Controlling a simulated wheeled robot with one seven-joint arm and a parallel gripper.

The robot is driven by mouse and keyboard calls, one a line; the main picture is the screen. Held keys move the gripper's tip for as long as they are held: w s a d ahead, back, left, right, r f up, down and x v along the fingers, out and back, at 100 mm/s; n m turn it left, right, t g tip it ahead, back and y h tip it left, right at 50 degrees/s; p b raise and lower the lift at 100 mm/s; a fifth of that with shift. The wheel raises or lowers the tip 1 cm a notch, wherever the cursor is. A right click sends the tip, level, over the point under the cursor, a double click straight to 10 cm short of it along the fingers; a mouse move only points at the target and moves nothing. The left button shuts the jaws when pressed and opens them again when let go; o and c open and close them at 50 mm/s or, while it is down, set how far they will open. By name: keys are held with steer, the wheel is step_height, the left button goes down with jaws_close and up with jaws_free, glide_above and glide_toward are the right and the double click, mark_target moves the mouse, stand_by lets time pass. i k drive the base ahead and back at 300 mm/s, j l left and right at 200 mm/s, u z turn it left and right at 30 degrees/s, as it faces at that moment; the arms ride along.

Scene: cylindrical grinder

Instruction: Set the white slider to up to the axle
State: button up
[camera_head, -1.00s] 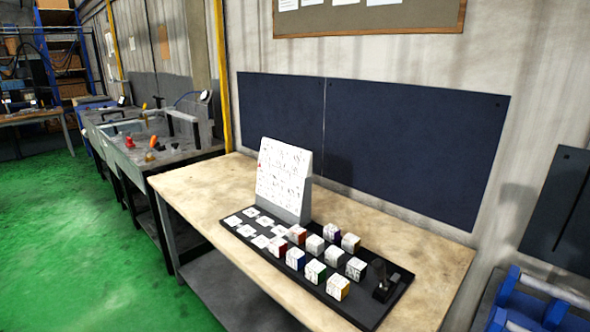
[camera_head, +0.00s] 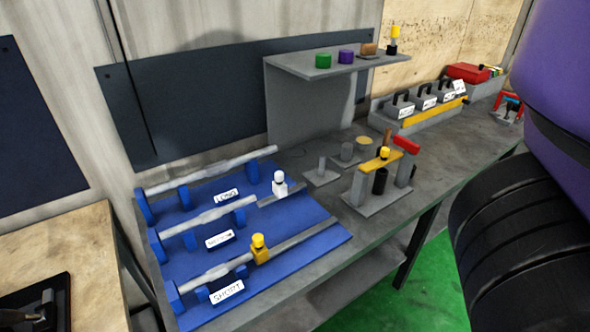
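The white slider (camera_head: 279,184) stands on the middle rail of the blue base (camera_head: 325,232), right of the middle axle's end. The middle axle (camera_head: 205,217) is a grey stepped rod resting on blue supports, with a gap between its right end and the white slider. A yellow slider (camera_head: 259,248) sits on the front rail near the right end of the front axle (camera_head: 215,265). A longer axle (camera_head: 212,170) lies at the back. Labels in front of the axles appear to read LONG and SHORT; the middle one is unclear. My gripper is not in view.
A fixture with a yellow bar (camera_head: 381,161) and red block stands right of the base. A grey shelf (camera_head: 322,66) holds coloured cylinders above. Grey boxes with handles (camera_head: 424,100) stand farther back. A large purple and black body fills the right edge.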

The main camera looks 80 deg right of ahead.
mark_target(279, 187)
steer(key=z, duration=1.3)
